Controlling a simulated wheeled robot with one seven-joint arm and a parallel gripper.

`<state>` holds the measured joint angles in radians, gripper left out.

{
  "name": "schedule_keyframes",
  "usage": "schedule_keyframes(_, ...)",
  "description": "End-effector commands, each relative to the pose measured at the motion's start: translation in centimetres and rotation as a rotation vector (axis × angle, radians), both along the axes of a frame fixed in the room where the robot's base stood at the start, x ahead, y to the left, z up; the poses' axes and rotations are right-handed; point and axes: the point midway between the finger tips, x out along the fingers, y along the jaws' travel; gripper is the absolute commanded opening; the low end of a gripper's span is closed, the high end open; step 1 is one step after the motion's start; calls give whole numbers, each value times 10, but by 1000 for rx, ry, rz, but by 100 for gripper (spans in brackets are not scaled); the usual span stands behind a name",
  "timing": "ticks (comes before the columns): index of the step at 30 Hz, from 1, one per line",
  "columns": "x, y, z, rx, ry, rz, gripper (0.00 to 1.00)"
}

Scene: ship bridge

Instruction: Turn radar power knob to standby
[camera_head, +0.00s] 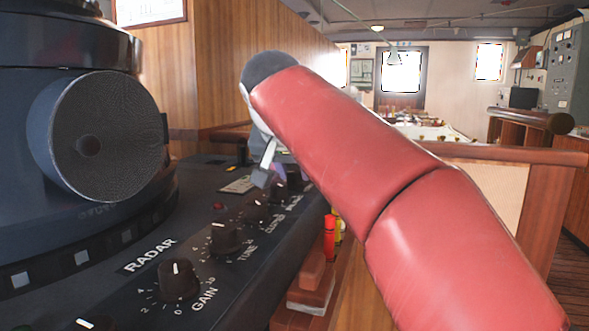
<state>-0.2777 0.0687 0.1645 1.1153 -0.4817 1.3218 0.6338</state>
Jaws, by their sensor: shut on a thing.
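The radar panel (150,255) is dark and carries a row of black knobs with white pointer marks. The gain knob (178,280) is nearest, then the tune knob (225,238), then another knob (256,213). The knobs at the far end of the row (278,191) are small and partly hidden by my arm; their labels are hard to read. My gripper (264,178) reaches down to this far end, its grey fingers shut on a knob there, which I take to be the power knob. Its pointer is hidden.
The radar's round black housing (88,136) rises on the left, close to the knobs. A red light (218,206) sits on the panel. Red and yellow cylinders (330,235) stand right of the console. A wooden railing (500,154) runs behind my arm.

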Motion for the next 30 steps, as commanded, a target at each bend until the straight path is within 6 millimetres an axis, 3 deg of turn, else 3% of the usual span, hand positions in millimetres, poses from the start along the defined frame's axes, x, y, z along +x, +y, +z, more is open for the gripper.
schedule_keyframes(16,3,6,0,0,-1,-421,4)
schedule_keyframes(30,3,6,0,1,-1,-549,4)
